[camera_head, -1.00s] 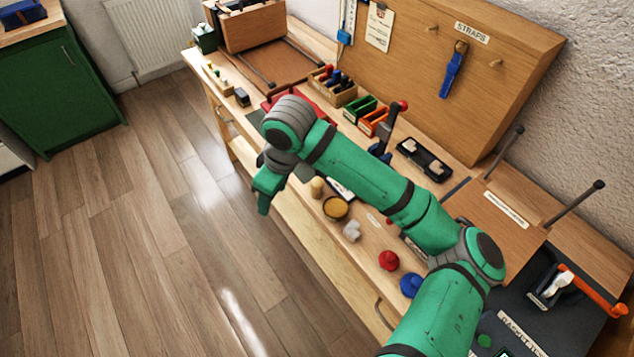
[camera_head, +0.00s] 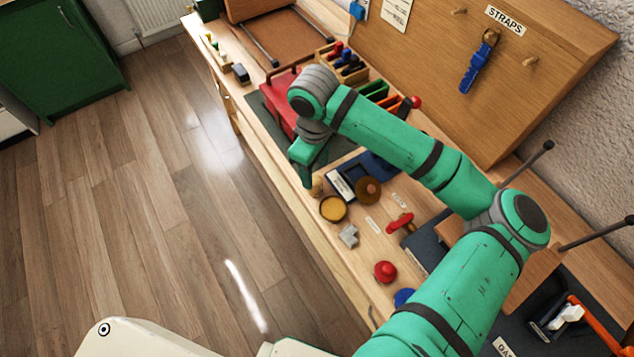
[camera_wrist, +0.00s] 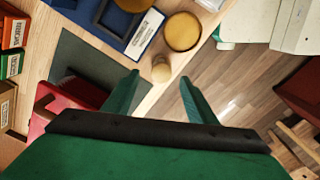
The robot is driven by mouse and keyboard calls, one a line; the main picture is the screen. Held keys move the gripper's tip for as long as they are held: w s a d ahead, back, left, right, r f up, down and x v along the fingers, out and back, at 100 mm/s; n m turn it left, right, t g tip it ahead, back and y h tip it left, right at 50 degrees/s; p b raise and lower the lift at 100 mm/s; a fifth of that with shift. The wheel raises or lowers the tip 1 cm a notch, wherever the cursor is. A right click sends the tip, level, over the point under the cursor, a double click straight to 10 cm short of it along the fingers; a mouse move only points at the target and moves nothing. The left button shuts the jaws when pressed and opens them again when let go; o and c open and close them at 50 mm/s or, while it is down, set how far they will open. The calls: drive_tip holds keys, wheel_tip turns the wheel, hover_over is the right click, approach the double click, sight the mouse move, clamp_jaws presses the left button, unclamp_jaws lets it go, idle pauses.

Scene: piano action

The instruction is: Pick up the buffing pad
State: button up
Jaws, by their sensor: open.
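My gripper (camera_head: 306,172) is over the front edge of the workbench. In the wrist view its two green fingers (camera_wrist: 160,79) are spread with nothing between them that I can see held. A small pale tan cylinder (camera_wrist: 162,70), possibly the buffing pad, appears between the fingertips; whether they touch it I cannot tell. It also shows partly in the head view (camera_head: 317,186), just below the gripper. Beside it is a round yellow-topped tin (camera_head: 333,208), also in the wrist view (camera_wrist: 183,32). A brown disc with a knob (camera_head: 368,190) lies farther back.
A labelled blue tray (camera_head: 345,183) stands close behind the cylinder. A red box (camera_head: 283,105) is on the dark mat (camera_head: 262,120) to the left. A grey block (camera_head: 348,236), a red knob (camera_head: 385,271) and a red-handled tool (camera_head: 400,223) lie to the right. The floor in front is clear.

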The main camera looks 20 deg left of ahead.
sight(315, 179)
drive_tip(key=shift+s+a+f, duration=0.15)
drive_tip(key=shift+s+f, duration=0.05)
drive_tip(key=shift+f, duration=2.75)
drive_tip(key=shift+w, duration=0.1)
drive_tip(key=c, duration=1.2)
drive_tip(key=shift+c, duration=0.2)
drive_tip(key=shift+r, duration=0.1)
wheel_tip(315, 179, up, 10)
drive_tip(key=shift+f, duration=0.1)
